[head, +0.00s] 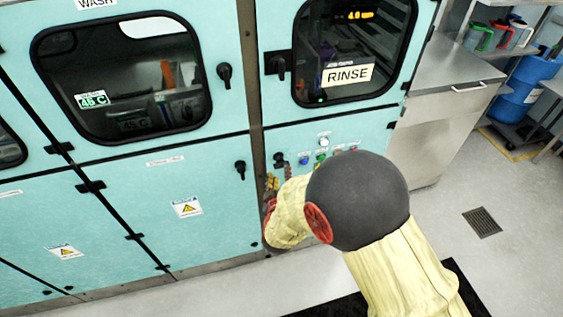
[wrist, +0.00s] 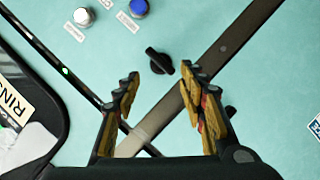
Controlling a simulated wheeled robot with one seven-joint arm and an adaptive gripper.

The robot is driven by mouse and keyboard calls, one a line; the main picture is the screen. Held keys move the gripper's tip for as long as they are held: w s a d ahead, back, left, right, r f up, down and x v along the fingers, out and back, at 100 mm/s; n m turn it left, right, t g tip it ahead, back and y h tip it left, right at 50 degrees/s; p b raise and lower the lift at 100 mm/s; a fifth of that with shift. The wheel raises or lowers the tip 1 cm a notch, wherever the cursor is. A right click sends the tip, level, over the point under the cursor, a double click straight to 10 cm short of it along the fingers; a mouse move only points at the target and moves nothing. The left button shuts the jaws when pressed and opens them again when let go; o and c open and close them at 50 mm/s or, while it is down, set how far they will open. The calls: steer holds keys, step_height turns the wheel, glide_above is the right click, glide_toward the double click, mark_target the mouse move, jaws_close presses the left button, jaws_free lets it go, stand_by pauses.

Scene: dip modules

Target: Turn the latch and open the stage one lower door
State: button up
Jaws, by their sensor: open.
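The stage one lower door (head: 130,215) is a pale teal panel below the WASH window, and it looks closed. Its black latch (head: 240,170) sits near the door's right edge. In the wrist view, a dark piece beside the right finger (wrist: 230,112) looks like this latch, mostly hidden. My gripper (head: 270,190) is just right of the latch, in front of the metal post. The wrist view shows my gripper (wrist: 158,85) open and empty, with its two fingers apart. A black turn knob (wrist: 158,60) on the button panel shows beyond the gap between the fingertips.
The metal post (wrist: 235,40) divides the wash and rinse panels. Buttons (head: 321,158) sit under the RINSE window (head: 350,50). A steel cabinet (head: 430,130) stands to the right. A dark mat (head: 460,280) lies on the floor. The floor before the lower door is clear.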

mark_target(280, 161)
steer(key=b+x, duration=0.1)
steer(key=x, duration=0.6)
steer(key=shift+w+f+b, duration=0.15)
steer(key=shift+w+b, duration=0.05)
steer(key=shift+b, duration=0.15)
steer(key=shift+c, duration=0.2)
steer(key=shift+r, duration=0.2)
jaws_close()
steer(key=shift+w, duration=0.1)
